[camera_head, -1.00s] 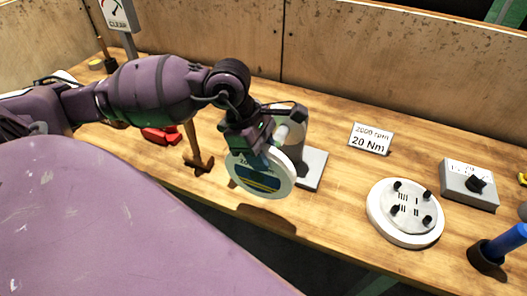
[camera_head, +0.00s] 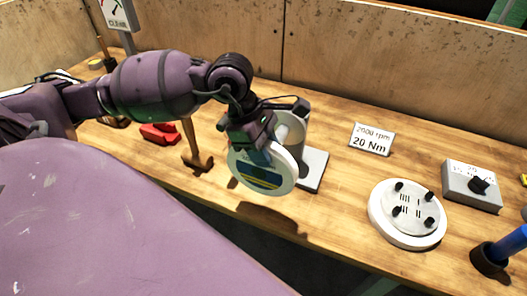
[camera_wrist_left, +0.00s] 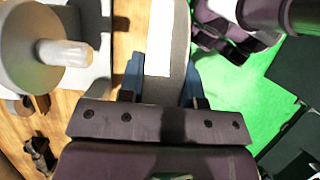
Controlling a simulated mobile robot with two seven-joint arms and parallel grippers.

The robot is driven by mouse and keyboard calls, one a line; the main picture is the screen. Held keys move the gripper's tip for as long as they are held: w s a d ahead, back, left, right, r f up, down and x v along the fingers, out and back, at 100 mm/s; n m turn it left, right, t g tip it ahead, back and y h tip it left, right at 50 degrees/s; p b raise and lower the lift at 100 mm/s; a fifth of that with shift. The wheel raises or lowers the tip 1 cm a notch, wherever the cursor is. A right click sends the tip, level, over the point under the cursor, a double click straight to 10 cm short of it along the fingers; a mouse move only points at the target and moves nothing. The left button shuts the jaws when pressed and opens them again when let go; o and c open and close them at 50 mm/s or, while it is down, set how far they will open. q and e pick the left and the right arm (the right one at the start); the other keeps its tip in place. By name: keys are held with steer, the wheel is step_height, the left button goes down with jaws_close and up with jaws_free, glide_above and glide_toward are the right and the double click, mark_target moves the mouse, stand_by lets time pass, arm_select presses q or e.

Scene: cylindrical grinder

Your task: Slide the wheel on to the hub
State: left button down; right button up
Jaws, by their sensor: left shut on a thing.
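The wheel (camera_head: 262,175) is a white disc with a blue, yellow and white label on its face. My left gripper (camera_head: 256,146) is shut on its upper rim and holds it upright, above the front edge of the bench. In the left wrist view the wheel (camera_wrist_left: 163,60) shows edge-on between the fingers. The hub (camera_head: 291,131) stands behind the wheel, partly hidden by it and the gripper. In the left wrist view the hub (camera_wrist_left: 62,52) is a grey flange with a pale spindle, apart from the wheel. A purple part at that view's upper right may be my right arm; its jaws are unclear.
A hammer (camera_head: 195,150) and a red object (camera_head: 160,134) lie left of the wheel. A card (camera_head: 371,139), a round plate with black knobs (camera_head: 407,213), a grey dial box (camera_head: 471,185) and a blue-handled tool (camera_head: 505,246) are to the right. A wooden wall (camera_head: 400,65) stands behind.

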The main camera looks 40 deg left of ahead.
arm_select(q)
steer(key=w+b, duration=0.1)
steer(key=w, duration=0.1)
steer(key=w+a+b, duration=0.1)
steer(key=w, duration=0.1)
steer(key=w+b, duration=0.1)
steer(key=w, duration=0.2)
steer(key=shift+a+r, duration=0.15)
steer(key=shift+a, duration=0.2)
arm_select(e)
steer(key=f, duration=0.2)
steer(key=s+f, duration=0.1)
steer(key=f, duration=0.1)
steer(key=shift+f, duration=0.25)
arm_select(q)
steer(key=shift+w, duration=0.1)
arm_select(e)
steer(key=shift+s+f, duration=0.1)
steer(key=shift+s, duration=0.05)
